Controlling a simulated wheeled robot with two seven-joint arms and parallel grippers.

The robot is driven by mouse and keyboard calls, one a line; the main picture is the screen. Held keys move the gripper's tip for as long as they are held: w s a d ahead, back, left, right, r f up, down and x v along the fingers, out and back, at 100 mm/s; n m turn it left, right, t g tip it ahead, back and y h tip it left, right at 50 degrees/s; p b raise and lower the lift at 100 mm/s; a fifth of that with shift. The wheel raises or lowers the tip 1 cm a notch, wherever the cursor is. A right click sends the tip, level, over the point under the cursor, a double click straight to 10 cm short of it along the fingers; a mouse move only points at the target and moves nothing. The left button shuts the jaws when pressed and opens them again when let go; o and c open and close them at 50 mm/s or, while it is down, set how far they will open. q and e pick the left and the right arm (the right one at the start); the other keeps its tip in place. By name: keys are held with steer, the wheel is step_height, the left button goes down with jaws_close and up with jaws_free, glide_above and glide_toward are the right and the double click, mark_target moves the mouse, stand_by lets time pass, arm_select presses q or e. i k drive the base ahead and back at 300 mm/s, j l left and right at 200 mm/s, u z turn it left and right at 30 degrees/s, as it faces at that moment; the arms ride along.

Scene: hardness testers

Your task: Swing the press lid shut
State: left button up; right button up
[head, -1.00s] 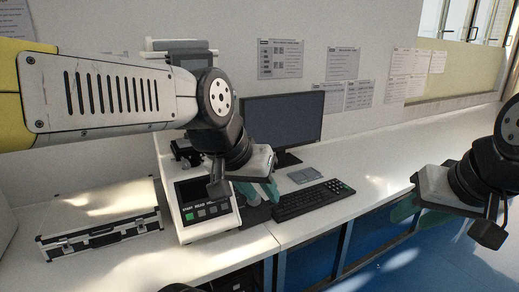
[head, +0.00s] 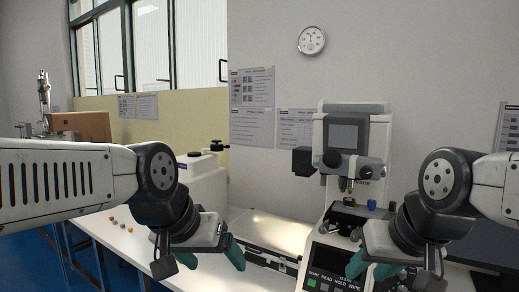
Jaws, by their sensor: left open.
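A white machine (head: 203,180) with a dark round top and a black knobbed handle (head: 220,146) stands left of centre by the wall. It may be the press; I cannot tell the lid's position, as my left arm hides its lower part. My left gripper (head: 236,257) is open and empty, in front of this machine and apart from it in the picture, with its teal fingers pointing down right. My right gripper (head: 368,266) is in front of the hardness tester (head: 345,135), its teal fingers apart with nothing seen between them.
The white bench (head: 118,240) bears several small coloured pieces (head: 122,222) at left. A silver-edged case (head: 265,256) lies between the white machine and the tester. A cardboard box (head: 80,126) and metal instrument (head: 43,92) stand far left. Blue floor shows at lower left.

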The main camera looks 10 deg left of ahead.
mark_target(215, 148)
steer(key=l+u, duration=0.45)
steer(key=u, duration=0.25)
steer(key=i+j+u, duration=0.1)
steer(key=i+j, duration=1.1)
